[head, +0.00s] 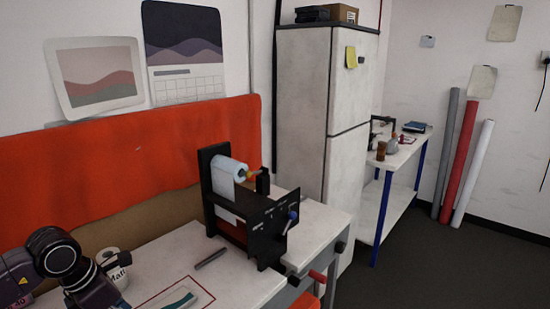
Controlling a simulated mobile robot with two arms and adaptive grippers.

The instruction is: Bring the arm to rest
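Part of my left arm (60,258) shows at the lower left. It bends over the near end of the white worktable (165,258) and runs down out of the bottom edge. Its gripper is not visible, so I cannot see whether it holds anything. My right arm and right gripper do not show. A black machine with a light blue film roll (228,175) stands on the worktable, to the right of my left arm and apart from it.
A grey bar (210,258) and a red-outlined sheet (160,298) lie on the worktable. A tall fridge (305,110) stands behind it. The dark floor (430,270) at right is clear.

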